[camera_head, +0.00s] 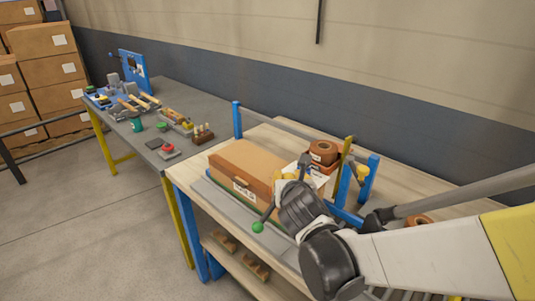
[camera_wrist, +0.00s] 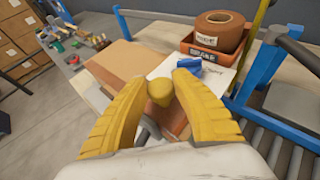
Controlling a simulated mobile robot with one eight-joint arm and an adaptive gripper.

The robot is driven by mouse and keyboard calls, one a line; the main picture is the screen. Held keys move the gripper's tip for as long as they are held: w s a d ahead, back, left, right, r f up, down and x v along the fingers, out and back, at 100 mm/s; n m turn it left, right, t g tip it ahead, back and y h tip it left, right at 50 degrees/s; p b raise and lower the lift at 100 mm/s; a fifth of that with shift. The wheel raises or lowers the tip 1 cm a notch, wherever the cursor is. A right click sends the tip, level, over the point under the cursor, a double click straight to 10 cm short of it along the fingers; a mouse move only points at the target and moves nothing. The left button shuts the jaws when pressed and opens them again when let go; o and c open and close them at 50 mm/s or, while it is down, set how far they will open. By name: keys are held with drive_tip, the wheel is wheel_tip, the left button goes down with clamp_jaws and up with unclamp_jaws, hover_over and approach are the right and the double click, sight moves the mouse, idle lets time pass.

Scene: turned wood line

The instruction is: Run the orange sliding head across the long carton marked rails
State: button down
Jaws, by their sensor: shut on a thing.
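The long carton (camera_head: 245,163) lies closed on the wooden bench, with a white label on its near side. It also shows in the wrist view (camera_wrist: 115,62), behind my left finger. My gripper (camera_wrist: 160,84) has two yellow fingers, shut on a rounded yellow-orange knob (camera_wrist: 160,94) beside the carton's right end in that view. The knob appears to belong to the sliding head. The rest of the head is hidden or cannot be told apart.
A rail on blue posts (camera_head: 237,120) runs behind the carton. An orange bin (camera_wrist: 207,44) with a brown tape roll (camera_wrist: 217,24) stands beyond, near paper and a blue item (camera_wrist: 207,66). A yellow upright (camera_head: 343,155) and rollers (camera_wrist: 280,145) are at right. A grey tool table (camera_head: 190,100) adjoins.

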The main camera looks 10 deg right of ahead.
drive_tip(key=shift+s+d+f, duration=0.1)
drive_tip(key=shift+d, duration=0.05)
drive_tip(key=c, duration=1)
unclamp_jaws()
drive_tip(key=shift+d, duration=0.1)
drive_tip(key=shift+s, duration=0.1)
drive_tip(key=v, duration=1.2)
